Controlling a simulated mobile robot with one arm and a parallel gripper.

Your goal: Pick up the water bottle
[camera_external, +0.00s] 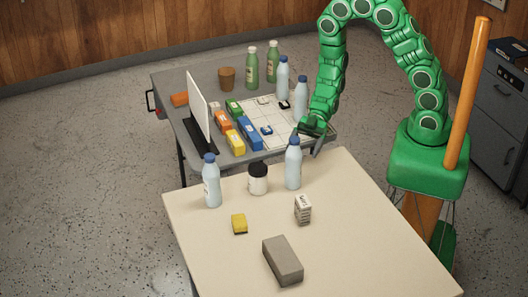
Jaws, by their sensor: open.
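Several clear, pale-blue water bottles with dark blue caps stand upright. One water bottle (293,166) stands near the back of the beige table, close below my gripper. Another water bottle (211,182) stands at the left of the same table. Two more, a water bottle (282,79) and a water bottle (301,98), stand on the grey table behind.
The beige table (345,235) also holds a black-lidded jar (258,179), a yellow sponge-like block (239,224), a small white box (303,209) and a grey brick (283,260). The grey table (170,80) holds a white panel (199,107), two green bottles and coloured boxes. The beige table's right side is clear.

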